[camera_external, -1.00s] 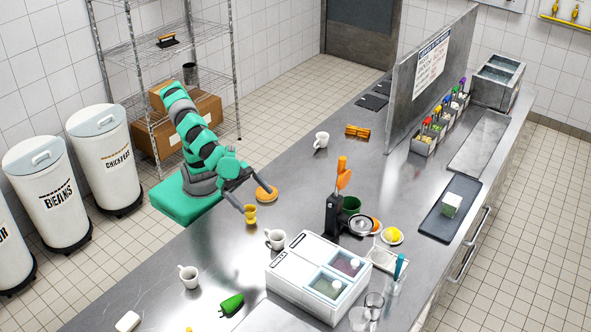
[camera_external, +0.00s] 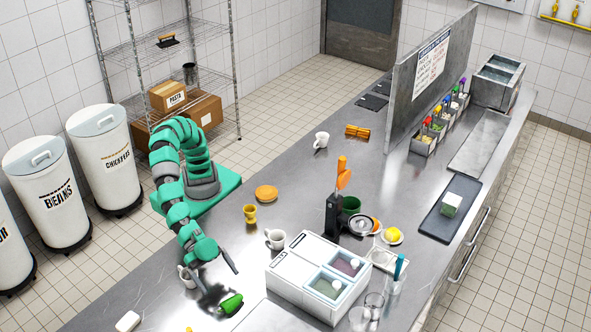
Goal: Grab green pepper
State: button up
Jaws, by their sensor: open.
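The green pepper (camera_external: 231,303) lies on the steel counter (camera_external: 140,290) near the front left of the picture. My gripper (camera_external: 215,272) is open and empty, with its fingers spread above the counter. It is a little behind the pepper and does not appear to touch it. A dark shadow lies on the counter just left of the pepper.
A white mug (camera_external: 187,279) is partly hidden by my gripper. Another white mug (camera_external: 275,239) and a yellow egg cup (camera_external: 250,214) stand farther back. The white two-lidded container (camera_external: 300,262) is right of the pepper. A white block (camera_external: 127,321) lies front left.

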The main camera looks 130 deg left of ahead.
aim_at(231, 298)
jog(key=shift+x, duration=0.9)
jog(key=shift+w+d+f, duration=0.1)
jog(key=shift+w+f, duration=0.15)
jog(key=shift+w, duration=0.1)
jog(key=shift+b+x, duration=0.4)
jog(key=shift+x, duration=1.8)
jog(key=c, duration=1.1)
